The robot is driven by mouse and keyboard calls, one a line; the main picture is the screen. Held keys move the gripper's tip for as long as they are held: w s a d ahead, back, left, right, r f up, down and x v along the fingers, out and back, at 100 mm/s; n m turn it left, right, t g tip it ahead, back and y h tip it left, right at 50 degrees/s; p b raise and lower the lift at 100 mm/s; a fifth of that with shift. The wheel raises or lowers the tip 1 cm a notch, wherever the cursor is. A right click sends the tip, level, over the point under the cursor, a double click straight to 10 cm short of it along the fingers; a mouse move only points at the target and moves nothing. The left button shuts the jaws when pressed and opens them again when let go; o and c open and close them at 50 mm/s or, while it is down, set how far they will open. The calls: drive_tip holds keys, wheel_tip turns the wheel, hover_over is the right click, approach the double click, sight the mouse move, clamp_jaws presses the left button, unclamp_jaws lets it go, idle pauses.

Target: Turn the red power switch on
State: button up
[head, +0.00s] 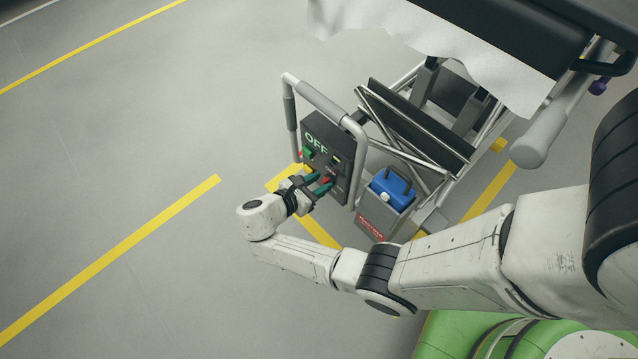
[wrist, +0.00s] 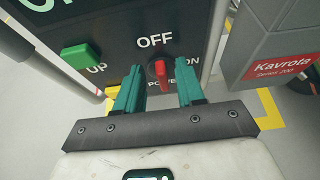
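The red power switch (wrist: 161,74) is a small knob on a dark control panel (head: 318,138). It stands roughly upright, under the word OFF, with ON to its right. My gripper (wrist: 160,84) has two teal fingers, one on each side of the switch. There is a visible gap between each finger and the knob, so it is open and holds nothing. In the head view my gripper (head: 318,184) is at the panel's lower front.
A green UP button (wrist: 81,56) is left of the switch, with a yellow part (wrist: 112,91) below it. A grey tubular frame (head: 320,101) surrounds the panel. A grey Kavrota box (head: 377,215) with a blue top stands at right. Open floor lies left.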

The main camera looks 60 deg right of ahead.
drive_tip(key=shift+d, duration=0.2)
clamp_jaws()
idle(0.3)
